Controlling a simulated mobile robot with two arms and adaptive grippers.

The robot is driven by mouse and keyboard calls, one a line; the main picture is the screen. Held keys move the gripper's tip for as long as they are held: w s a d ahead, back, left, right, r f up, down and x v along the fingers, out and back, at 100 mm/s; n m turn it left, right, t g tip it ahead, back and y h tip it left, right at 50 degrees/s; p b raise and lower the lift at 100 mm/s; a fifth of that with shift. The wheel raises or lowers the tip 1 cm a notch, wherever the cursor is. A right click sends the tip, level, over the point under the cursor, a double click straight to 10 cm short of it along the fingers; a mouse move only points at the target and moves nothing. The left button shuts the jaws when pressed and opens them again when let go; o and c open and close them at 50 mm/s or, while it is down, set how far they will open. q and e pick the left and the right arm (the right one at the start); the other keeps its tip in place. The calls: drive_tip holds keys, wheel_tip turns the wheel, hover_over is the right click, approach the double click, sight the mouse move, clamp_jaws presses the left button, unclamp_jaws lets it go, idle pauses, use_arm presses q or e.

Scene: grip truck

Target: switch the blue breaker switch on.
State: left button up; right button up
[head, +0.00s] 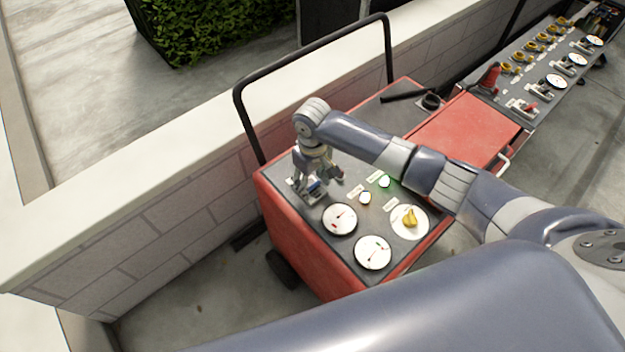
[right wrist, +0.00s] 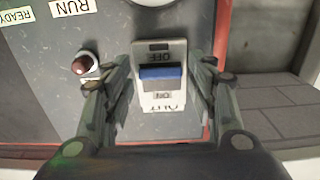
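The blue breaker switch (head: 314,186) is on the dark top panel of the red cart, near its left edge. In the right wrist view the blue lever (right wrist: 161,73) crosses a pale plate (right wrist: 160,102), between an OFF mark above and an ON mark below. My right gripper (head: 318,178) points down over the switch. In the right wrist view its two fingers stand apart, one on each side of the plate, so it is open with nothing held. Contact with the lever cannot be told. My left gripper is not in view.
The panel also has white gauges (head: 340,219), a yellow knob (head: 410,217) and small lamps (head: 365,198). A brown-red button (right wrist: 84,65) is left of the switch in the right wrist view. A black handle rail (head: 240,110) and a low wall (head: 130,190) stand behind the cart.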

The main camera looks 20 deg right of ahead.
drive_tip(key=c, duration=0.6)
